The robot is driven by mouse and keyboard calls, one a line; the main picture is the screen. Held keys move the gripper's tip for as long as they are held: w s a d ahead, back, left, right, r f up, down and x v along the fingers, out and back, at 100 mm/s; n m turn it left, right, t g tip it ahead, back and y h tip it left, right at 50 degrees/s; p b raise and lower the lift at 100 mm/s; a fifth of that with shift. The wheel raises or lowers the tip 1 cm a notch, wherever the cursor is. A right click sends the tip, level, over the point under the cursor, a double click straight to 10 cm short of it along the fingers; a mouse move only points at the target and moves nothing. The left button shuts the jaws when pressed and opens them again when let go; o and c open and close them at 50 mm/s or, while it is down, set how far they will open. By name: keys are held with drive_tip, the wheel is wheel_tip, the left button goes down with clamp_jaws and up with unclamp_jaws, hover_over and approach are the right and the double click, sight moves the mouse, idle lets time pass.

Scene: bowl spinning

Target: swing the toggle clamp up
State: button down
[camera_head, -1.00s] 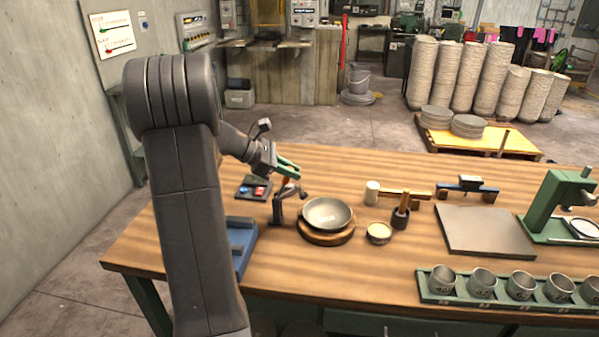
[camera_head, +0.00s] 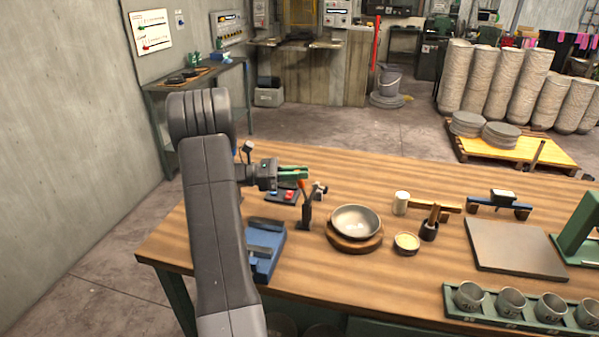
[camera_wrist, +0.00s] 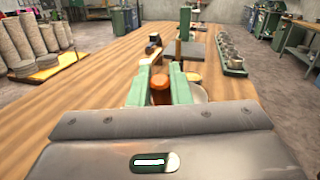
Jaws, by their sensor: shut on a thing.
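The toggle clamp (camera_head: 306,214) stands on the wooden table just left of the bowl (camera_head: 355,221). Its red-orange handle (camera_head: 301,185) points nearly straight up. Its clamp arm (camera_head: 319,191) is raised at the bowl's upper left, apart from the rim. My gripper (camera_head: 304,175) comes in from the left at the top of the handle. In the wrist view the orange handle (camera_wrist: 160,92) sits between the two green fingers, which are shut on it. The bowl rests on a round wooden base (camera_head: 355,243). The lower part of the clamp is hidden in the wrist view.
A blue fixture (camera_head: 265,248) lies left of the clamp, and a dark tray (camera_head: 283,192) with red and blue pieces lies behind it. A small cup (camera_head: 407,243), a white cylinder (camera_head: 401,203) and a grey slab (camera_head: 513,247) stand to the right. Bare tabletop lies in front.

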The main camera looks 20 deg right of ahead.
idle(0.4)
drive_tip(key=c, duration=1.4)
unclamp_jaws()
drive_tip(key=shift+o, duration=0.2)
drive_tip(key=b+v, duration=0.2)
drive_tip(key=v, duration=1.2)
drive_tip(key=shift+d+f, duration=0.1)
drive_tip(key=p+x, duration=0.2)
drive_tip(key=x, duration=1.1)
drive_tip(key=shift+s+d, duration=0.15)
drive_tip(key=shift+d, duration=0.25)
drive_tip(key=shift+a, duration=0.15)
